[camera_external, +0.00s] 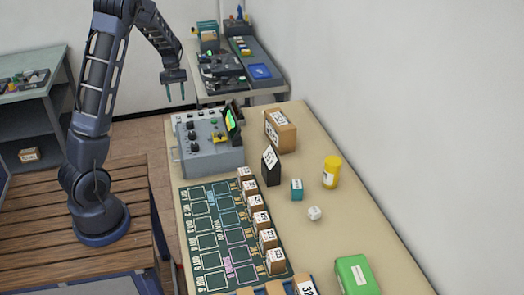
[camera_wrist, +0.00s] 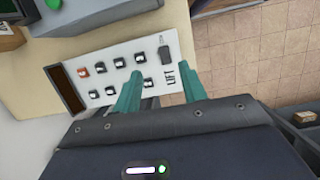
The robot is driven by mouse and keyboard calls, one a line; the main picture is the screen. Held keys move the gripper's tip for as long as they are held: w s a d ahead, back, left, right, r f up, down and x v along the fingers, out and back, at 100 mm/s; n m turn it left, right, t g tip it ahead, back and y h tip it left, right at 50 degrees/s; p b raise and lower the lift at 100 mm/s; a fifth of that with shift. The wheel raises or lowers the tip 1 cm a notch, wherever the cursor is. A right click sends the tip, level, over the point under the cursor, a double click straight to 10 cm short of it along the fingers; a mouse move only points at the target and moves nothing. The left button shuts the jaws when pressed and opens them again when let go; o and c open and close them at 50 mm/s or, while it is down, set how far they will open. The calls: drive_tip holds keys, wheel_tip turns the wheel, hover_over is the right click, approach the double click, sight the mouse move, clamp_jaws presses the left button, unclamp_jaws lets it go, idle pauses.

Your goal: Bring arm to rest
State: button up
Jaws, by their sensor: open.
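My arm rises from its round base on the slatted wooden platform and bends over to the right in the external view. My gripper (camera_external: 175,91) hangs with its fingers pointing down, in the air above and behind the grey control box (camera_external: 208,160). Its two teal fingers are apart with nothing between them. The fingers look apart from the panel, though the distance is hard to judge.
The long table (camera_external: 335,235) holds a dark slot board (camera_external: 215,235) with several small boxes, a cardboard box (camera_external: 280,130), a black box (camera_external: 271,167), a teal cube (camera_external: 297,190), a yellow bottle (camera_external: 331,172), a white die (camera_external: 314,213) and a green box (camera_external: 355,275). Shelves (camera_external: 35,110) stand left.

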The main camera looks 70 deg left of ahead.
drive_tip(key=w+d+r+m+t, duration=0.1)
drive_tip(key=d+r+m, duration=0.3)
drive_tip(key=d, duration=0.5)
drive_tip(key=w+d+r+m+y, duration=0.1)
drive_tip(key=w+d+r+m, duration=0.1)
drive_tip(key=d+r, duration=0.6)
drive_tip(key=w+d+r+m+t, duration=0.1)
drive_tip(key=d+r+m, duration=0.2)
drive_tip(key=d, duration=0.8)
drive_tip(key=s+d+r+m+t+y, duration=0.1)
drive_tip(key=s+d+m, duration=0.3)
drive_tip(key=d, duration=0.6)
drive_tip(key=s+d+r+m+t+y, duration=0.1)
drive_tip(key=s+d+r+m, duration=0.2)
drive_tip(key=s+d, duration=0.6)
drive_tip(key=shift+s+d+r+m+t, duration=0.2)
drive_tip(key=shift+d+r+m+t, duration=0.15)
drive_tip(key=shift+d+m, duration=0.5)
drive_tip(key=shift+o, duration=0.2)
drive_tip(key=shift+a, duration=0.15)
